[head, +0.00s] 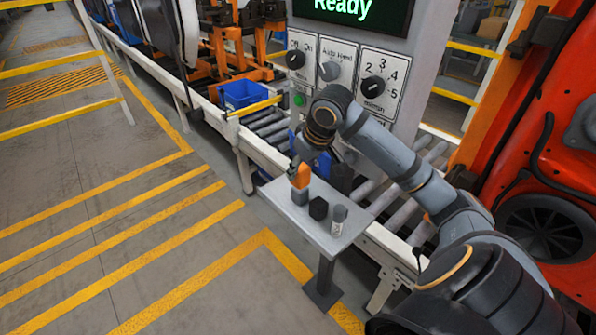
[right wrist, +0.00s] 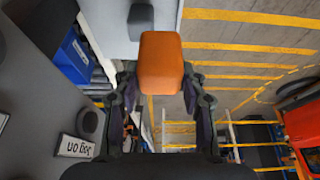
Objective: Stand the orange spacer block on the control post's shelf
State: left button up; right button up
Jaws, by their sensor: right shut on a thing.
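My right gripper (head: 303,161) is shut on the orange spacer block (head: 300,176). In the right wrist view the orange block (right wrist: 160,62) sits between the two fingers. In the head view the block shows just above a grey block (head: 300,196) on a small grey table (head: 318,237); I cannot tell whether they touch. The control post (head: 365,45) stands behind, with a "Ready" screen and several knobs. My right arm covers its lower part, and I cannot make out a separate shelf on it. My left gripper is not in view.
A black hexagonal piece (head: 318,208) and a grey-and-white cylinder (head: 338,220) stand on the small table, right of the grey block. A roller conveyor (head: 268,124) with a blue bin (head: 241,94) runs behind. An orange-red car body (head: 550,120) is at right. Floor at left is open.

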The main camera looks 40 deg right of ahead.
jog(key=w+f+p, duration=0.1)
jog(key=w+f, duration=0.1)
jog(key=w, duration=0.2)
jog(key=w+d+f+p, duration=0.1)
jog(key=w+f, duration=0.2)
jog(key=w+d+f+p, duration=0.1)
jog(key=w+f, duration=0.2)
jog(key=w, duration=0.1)
jog(key=shift+w+d+f, duration=0.25)
jog(key=shift+w, duration=0.05)
jog(key=shift+w+f, duration=0.15)
jog(key=shift+f, duration=0.1)
notch_tip(320, 180, down, 2)
jog(key=shift+f+p, duration=0.25)
jog(key=shift+p, duration=0.45)
jog(key=shift+f, duration=0.35)
jog(key=shift+f, duration=0.15)
jog(key=o, duration=1.2)
jog(key=shift+c, duration=0.2)
